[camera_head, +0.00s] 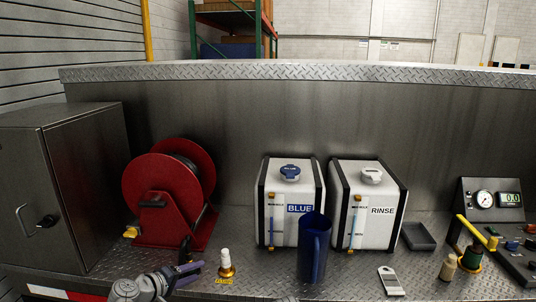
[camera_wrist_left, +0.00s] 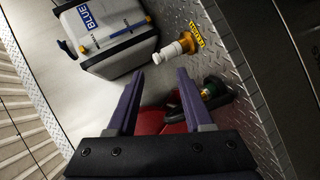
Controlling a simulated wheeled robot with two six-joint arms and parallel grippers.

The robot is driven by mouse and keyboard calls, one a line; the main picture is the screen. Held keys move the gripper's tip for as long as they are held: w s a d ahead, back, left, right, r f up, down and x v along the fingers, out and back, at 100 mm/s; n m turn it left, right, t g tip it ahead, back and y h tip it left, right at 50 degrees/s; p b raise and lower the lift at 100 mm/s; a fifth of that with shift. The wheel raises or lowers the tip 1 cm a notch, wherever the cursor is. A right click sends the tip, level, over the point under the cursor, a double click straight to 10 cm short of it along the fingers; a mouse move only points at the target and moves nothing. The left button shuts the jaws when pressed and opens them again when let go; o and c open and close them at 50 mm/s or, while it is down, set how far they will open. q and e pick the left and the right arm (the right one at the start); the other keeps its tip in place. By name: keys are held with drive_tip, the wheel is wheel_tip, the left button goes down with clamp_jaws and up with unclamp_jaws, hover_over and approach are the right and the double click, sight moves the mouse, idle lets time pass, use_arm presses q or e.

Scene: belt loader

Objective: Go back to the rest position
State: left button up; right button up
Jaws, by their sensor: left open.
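My left gripper (camera_head: 196,271) is low at the left of the head view, just left of a white fitting with a gold base (camera_head: 226,270). In the left wrist view its two fingers (camera_wrist_left: 159,74) are apart with nothing held between them. The same white fitting (camera_wrist_left: 172,48) lies beyond the fingertips there, apart from them. My right gripper is in neither view.
A red hose reel (camera_head: 167,205) and grey cabinet (camera_head: 75,190) stand at left. White BLUE (camera_head: 292,228) and RINSE (camera_head: 378,228) tanks stand at the middle, with a blue pitcher (camera_head: 312,255) in front. A gauge panel (camera_head: 490,205) is at right.

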use_arm(q)
drive_tip(key=s+d+f+m+g, duration=0.5)
drive_tip(key=d+f, duration=0.1)
drive_tip(key=d, duration=0.5)
drive_tip(key=s+d+f+m+g+y, duration=0.2)
drive_tip(key=s+f+m+g+y, duration=0.1)
drive_tip(key=s, duration=0.4)
drive_tip(key=s+d+f+m+g+y, duration=0.3)
drive_tip(key=s+f+m+y, duration=0.1)
drive_tip(key=s, duration=0.4)
drive_tip(key=shift+s+g+y, duration=0.2)
drive_tip(key=shift+g+y, duration=0.1)
drive_tip(key=shift+y, duration=0.5)
